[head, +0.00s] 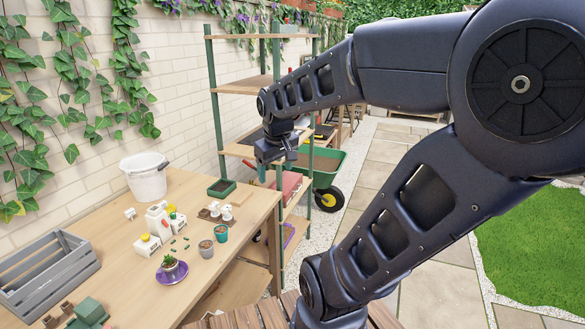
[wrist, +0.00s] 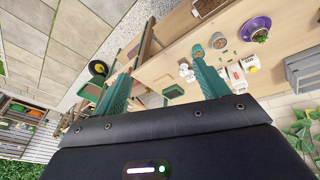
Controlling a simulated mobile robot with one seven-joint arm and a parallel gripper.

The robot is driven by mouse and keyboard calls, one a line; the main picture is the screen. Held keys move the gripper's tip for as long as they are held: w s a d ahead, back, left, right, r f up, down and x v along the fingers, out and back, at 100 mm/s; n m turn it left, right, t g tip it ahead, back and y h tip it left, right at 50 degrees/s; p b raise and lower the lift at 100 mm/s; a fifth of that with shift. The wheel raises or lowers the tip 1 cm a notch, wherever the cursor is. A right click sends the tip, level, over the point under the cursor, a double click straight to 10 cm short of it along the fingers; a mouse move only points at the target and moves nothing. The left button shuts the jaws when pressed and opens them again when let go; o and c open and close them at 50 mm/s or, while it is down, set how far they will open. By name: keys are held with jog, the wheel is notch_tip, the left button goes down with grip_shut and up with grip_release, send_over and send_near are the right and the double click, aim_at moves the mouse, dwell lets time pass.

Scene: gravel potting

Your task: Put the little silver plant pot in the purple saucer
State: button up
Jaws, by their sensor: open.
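A small greyish pot (head: 206,248), likely the silver one, stands on the wooden table beside a teal pot (head: 221,233). It also shows in the wrist view (wrist: 219,41). The purple saucer (head: 184,273) lies nearer the table's front edge, left of the grey pot. A small pot with a green plant (head: 171,266) stands on the saucer; its pot colour is hard to tell. In the wrist view the saucer (wrist: 246,30) is at the upper right. My gripper (head: 277,172) is open and empty, up beyond the table's right end, well apart from the pots.
A white bucket (head: 146,178) and grey crate (head: 45,276) are farther left. A green-posted shelf (head: 215,105) and wheelbarrow (head: 325,170) stand near my gripper.

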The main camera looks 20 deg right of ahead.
jog(key=s+d+r+m+t, duration=0.1)
jog(key=s+d+r+m, duration=0.1)
jog(key=s, duration=0.3)
jog(key=shift+d+m+y, duration=0.3)
jog(key=shift+d+m, duration=0.2)
jog(key=shift+m, duration=0.1)
dwell(0.7)
